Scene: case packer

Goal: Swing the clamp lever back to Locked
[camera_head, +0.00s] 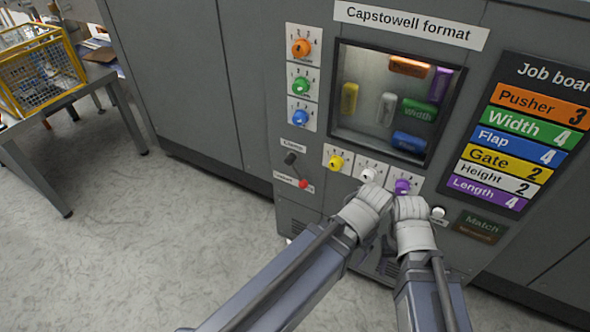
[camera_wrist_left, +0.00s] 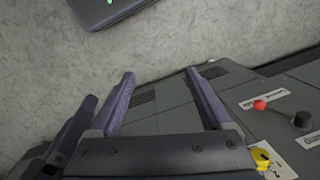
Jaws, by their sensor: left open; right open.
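The clamp lever (camera_head: 305,184) has a red ball end and a dark hub (camera_head: 290,158) on the lower left of the machine front. In the left wrist view the red ball (camera_wrist_left: 260,105) and dark hub (camera_wrist_left: 302,119) are joined by a thin rod. The ball lies beside a small white label, too small to read surely. My left gripper (camera_head: 369,197) is right of the lever, near the white knob, its fingers mostly hidden. In its wrist view it is open and empty (camera_wrist_left: 160,75), apart from the lever. My right gripper (camera_head: 409,205) is open below the purple knob.
A yellow knob (camera_head: 335,162), white knob (camera_head: 368,175) and purple knob (camera_head: 402,187) sit in a row right of the lever. A white round knob (camera_head: 438,212) is farther right. A wire basket (camera_head: 40,75) stands on a table at left. The floor (camera_head: 170,240) between is clear.

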